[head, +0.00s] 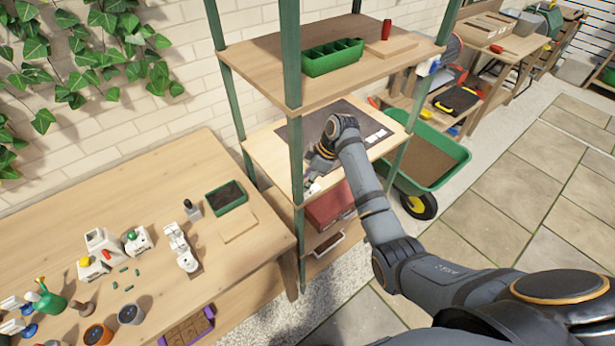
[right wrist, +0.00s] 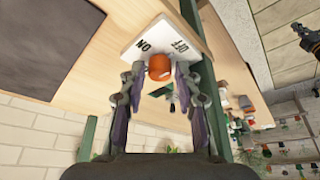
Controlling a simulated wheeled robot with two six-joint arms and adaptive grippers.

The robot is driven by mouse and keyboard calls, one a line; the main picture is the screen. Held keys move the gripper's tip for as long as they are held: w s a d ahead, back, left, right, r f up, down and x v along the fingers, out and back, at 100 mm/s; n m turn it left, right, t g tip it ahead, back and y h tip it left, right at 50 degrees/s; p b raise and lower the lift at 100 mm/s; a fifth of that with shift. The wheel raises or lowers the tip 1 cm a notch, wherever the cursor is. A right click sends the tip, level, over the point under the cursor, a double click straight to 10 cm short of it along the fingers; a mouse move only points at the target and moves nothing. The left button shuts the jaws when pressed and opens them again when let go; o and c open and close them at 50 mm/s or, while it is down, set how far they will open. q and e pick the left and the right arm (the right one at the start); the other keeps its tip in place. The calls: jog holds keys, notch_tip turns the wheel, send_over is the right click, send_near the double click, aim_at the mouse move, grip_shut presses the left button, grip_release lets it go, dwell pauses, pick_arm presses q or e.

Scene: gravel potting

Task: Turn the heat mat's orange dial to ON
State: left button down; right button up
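The orange dial (right wrist: 159,67) sits on a white control box (right wrist: 160,38) marked ON on the left and OFF on the right in the right wrist view. Which mark the dial points to I cannot tell. My right gripper (right wrist: 160,76) is open, one finger on each side of the dial, with small gaps visible. In the head view my right gripper (head: 318,165) is at the front left of the middle shelf, by the dark heat mat (head: 300,128). The dial is hidden there. A dark jointed part, apparently my left gripper (right wrist: 308,36), shows small at the right wrist view's edge.
Green shelf posts (head: 296,160) stand close to my right gripper. The upper shelf (head: 260,65) with a green tray (head: 332,60) is above it. A wooden bench (head: 90,200) with pots and tools stands left. A green wheelbarrow (head: 440,145) stands right.

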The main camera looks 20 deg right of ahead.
jog(key=shift+c, duration=0.4)
grip_shut()
